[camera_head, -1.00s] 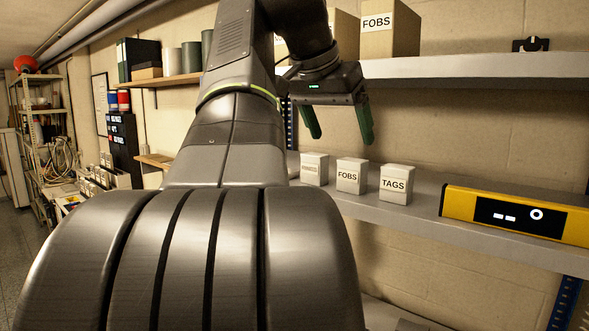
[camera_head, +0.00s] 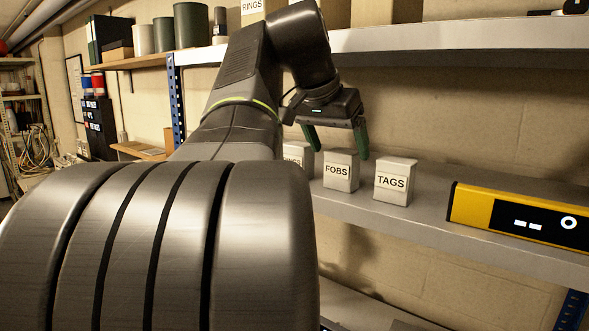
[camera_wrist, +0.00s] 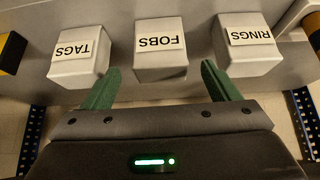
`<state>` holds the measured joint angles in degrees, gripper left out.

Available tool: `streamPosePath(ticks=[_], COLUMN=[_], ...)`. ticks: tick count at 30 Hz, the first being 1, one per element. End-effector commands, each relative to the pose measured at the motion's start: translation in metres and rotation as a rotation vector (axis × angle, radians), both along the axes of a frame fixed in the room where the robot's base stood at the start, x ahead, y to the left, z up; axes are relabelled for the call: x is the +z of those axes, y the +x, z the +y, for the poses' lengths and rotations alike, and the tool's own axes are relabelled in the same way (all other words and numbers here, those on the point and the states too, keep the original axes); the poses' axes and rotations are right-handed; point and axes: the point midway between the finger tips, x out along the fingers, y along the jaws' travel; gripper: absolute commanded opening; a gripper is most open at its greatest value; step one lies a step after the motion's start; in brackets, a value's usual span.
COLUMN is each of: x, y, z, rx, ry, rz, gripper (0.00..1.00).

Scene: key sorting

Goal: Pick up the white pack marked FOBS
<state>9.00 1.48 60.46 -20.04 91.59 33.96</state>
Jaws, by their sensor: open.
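The white pack marked FOBS (camera_head: 340,172) stands upright on the lower grey shelf, between the pack marked TAGS (camera_head: 395,182) and the pack marked RINGS (camera_head: 298,158). My gripper (camera_head: 336,146) is open and empty, just above and behind the FOBS pack in the head view. In the wrist view the labels appear upside down. There the FOBS pack (camera_wrist: 161,50) lies ahead of the gap between my green fingers (camera_wrist: 161,78), apart from them. The TAGS pack (camera_wrist: 79,57) is at the left and the RINGS pack (camera_wrist: 246,46) at the right. In the head view a finger partly covers the RINGS pack.
A yellow device (camera_head: 520,213) with a dark display lies on the same shelf (camera_head: 425,212) to the right. Blue uprights stand at the shelf ends. Bare shelf lies between the TAGS pack and the device.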

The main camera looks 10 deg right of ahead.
Motion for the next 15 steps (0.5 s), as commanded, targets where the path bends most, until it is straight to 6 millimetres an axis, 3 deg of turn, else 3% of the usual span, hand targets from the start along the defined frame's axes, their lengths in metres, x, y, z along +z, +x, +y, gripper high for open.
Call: streamPosePath(ticks=[7,15], x=[-0.015,-0.047], y=[0.005,0.017], z=[-0.006,-0.017], rx=[-0.001,-0.001], ry=[0.001,0.001], rz=[0.002,0.002], gripper=[0.82,0.82])
